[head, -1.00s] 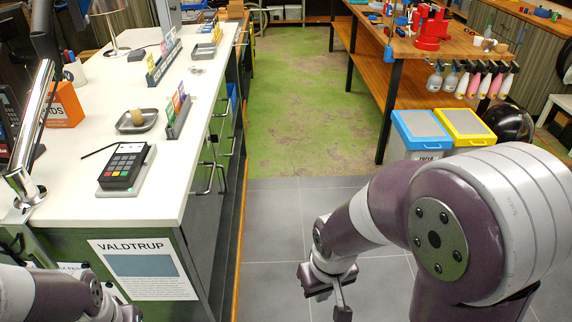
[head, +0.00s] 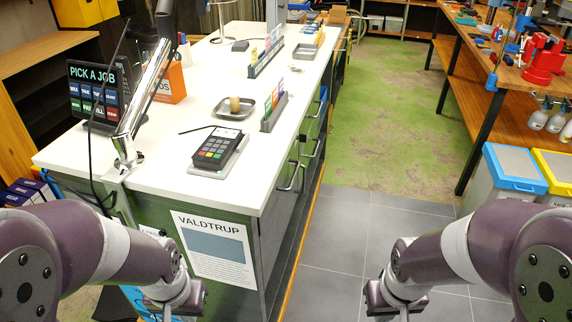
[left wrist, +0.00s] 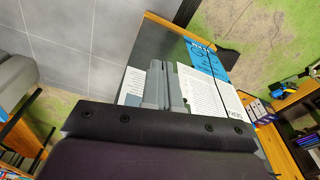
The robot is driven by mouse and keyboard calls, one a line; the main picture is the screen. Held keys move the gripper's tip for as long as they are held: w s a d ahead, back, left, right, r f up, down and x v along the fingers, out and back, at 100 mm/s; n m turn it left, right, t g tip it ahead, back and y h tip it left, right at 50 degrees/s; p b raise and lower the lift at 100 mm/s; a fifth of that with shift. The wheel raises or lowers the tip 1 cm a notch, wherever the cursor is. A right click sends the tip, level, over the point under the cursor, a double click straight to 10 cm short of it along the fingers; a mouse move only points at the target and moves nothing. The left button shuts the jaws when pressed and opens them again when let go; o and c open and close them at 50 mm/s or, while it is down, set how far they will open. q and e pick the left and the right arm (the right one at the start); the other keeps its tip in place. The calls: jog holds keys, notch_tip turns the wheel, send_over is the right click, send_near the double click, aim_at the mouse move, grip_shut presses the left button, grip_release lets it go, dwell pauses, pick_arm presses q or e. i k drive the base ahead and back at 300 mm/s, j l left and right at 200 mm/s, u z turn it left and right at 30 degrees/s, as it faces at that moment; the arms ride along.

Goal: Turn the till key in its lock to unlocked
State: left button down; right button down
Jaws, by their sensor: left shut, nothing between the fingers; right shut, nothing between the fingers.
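I cannot make out the till key or its lock in either view. The white counter (head: 150,165) runs away from me on the left, with drawers and handles (head: 290,177) along its right side. My left gripper (head: 182,305) is low in front of the counter's near end, below the VALDTRUP sign (head: 215,248). Its shut, empty fingers also show in the left wrist view (left wrist: 164,82). My right gripper (head: 390,305) is shut and empty over the grey floor, to the right of the counter and apart from it.
On the counter stand a card terminal (head: 215,150), a metal dish (head: 234,112) and a PICK A JOB screen (head: 97,92). A chrome post (head: 140,105) rises at its near left corner. Blue and yellow-lidded bins (head: 512,168) stand at right. The grey tiled floor (head: 345,225) between is free.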

aim_at(302, 138)
jog(key=i+l+u, duration=0.2)
jog(key=l+u, duration=0.2)
jog(key=i+l+u, duration=0.1)
jog(key=l+u, duration=0.25)
jog(key=i+l+u, duration=0.1)
jog(key=l+u, duration=0.5)
jog(key=l, duration=2.75)
